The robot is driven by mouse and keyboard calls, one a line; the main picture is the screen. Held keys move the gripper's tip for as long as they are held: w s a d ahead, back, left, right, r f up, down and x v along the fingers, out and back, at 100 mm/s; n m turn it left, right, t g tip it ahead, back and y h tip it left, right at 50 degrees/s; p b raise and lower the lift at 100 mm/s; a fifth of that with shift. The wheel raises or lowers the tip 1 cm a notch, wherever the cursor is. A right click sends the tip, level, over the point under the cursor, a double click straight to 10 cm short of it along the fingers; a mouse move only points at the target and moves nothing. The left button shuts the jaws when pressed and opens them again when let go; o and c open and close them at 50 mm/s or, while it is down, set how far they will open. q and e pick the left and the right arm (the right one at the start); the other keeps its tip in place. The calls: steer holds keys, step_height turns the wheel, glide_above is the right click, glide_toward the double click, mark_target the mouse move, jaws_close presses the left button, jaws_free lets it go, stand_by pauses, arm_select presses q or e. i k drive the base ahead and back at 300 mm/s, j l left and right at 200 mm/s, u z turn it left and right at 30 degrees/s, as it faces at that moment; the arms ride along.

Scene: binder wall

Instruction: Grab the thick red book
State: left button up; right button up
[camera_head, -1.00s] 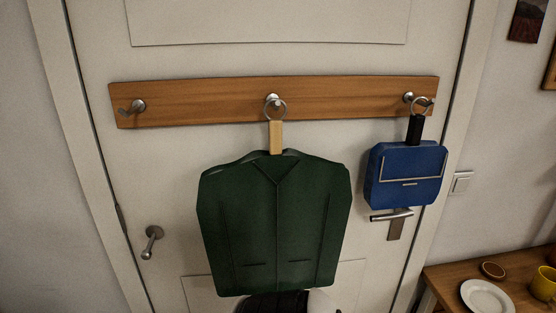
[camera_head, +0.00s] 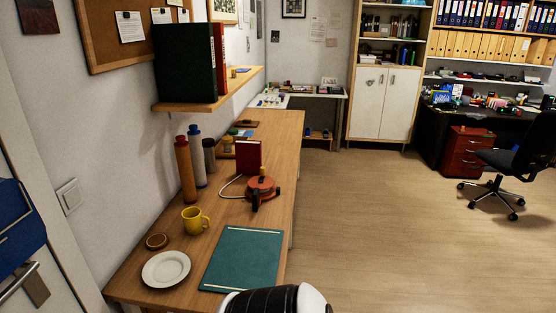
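A dark red book (camera_head: 248,156) stands upright on the wooden table (camera_head: 270,162), behind a round orange-red device with a pale cord. A second red spine (camera_head: 219,50) stands on the wall shelf, mostly hidden behind a large dark green binder (camera_head: 185,62). I cannot tell which of the two is the thick red book. Neither of my grippers is in view. Only a black and white part of my own body shows at the bottom edge.
On the table are a teal mat (camera_head: 242,258), white plate (camera_head: 166,269), yellow mug (camera_head: 195,220), orange-red device (camera_head: 261,188) and tall cylinders (camera_head: 186,170). A shelf (camera_head: 222,92) overhangs the table's left side. Wooden floor to the right is clear up to the office chair (camera_head: 505,165).

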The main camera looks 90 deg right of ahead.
mark_target(248, 153)
steer(key=z, duration=2.6)
steer(key=i+l+u, duration=0.25)
steer(key=i+l, duration=0.55)
